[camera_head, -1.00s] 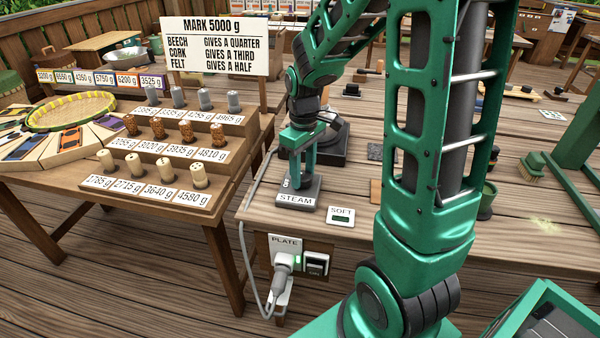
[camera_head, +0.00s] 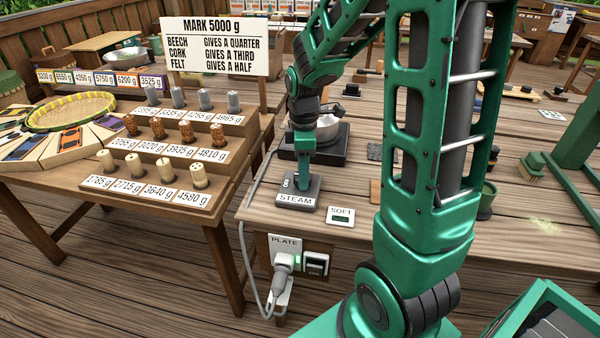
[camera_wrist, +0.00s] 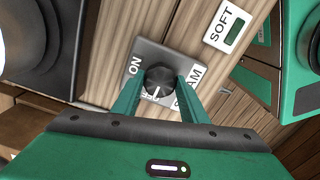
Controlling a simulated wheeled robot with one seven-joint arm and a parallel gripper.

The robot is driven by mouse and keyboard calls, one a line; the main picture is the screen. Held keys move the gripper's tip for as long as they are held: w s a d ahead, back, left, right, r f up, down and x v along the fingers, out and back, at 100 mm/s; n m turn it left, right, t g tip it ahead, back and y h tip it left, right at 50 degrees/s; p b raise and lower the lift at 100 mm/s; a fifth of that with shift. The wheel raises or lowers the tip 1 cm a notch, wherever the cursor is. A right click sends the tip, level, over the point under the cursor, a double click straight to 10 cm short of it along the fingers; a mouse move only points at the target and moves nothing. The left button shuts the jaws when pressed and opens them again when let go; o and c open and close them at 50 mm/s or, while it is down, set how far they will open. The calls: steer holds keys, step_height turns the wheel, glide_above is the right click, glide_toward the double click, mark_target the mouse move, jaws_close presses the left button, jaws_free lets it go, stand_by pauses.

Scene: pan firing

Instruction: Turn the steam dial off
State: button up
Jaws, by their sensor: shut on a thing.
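The steam dial is a round black knob (camera_wrist: 160,79) on a grey base plate lettered STEAM (camera_head: 296,199). In the wrist view, ON stands at the plate's upper left and partly hidden letters like OFF stand below the knob. A white mark on the knob's lower edge points towards those lower letters. My gripper (camera_wrist: 160,83) has one green finger on each side of the knob and is shut on it. In the head view my gripper (camera_head: 304,184) points straight down onto the plate and hides most of the knob.
A SOFT label with a small dark display (camera_head: 341,216) lies just right of the dial. A dark hot plate (camera_head: 335,157) with a metal pan (camera_head: 330,128) stands behind. A PLATE socket and switch (camera_head: 317,264) are on the table's front. Stepped weight racks (camera_head: 225,165) stand left.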

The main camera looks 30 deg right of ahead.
steer(key=shift+w+d, duration=0.1)
steer(key=shift+w, duration=0.05)
stand_by(0.3)
steer(key=o, duration=1)
steer(key=shift+o, duration=0.2)
step_height(320, 180, up, 11)
steer(key=shift+f, duration=0.15)
steer(key=s+d+f+m, duration=0.1)
steer(key=s+m, duration=0.8)
steer(key=s, duration=0.2)
steer(key=s+d+f+m, duration=0.1)
steer(key=s+d+m, duration=0.1)
steer(key=s+m, duration=0.7)
steer(key=s, duration=0.3)
steer(key=shift+d+f, duration=0.25)
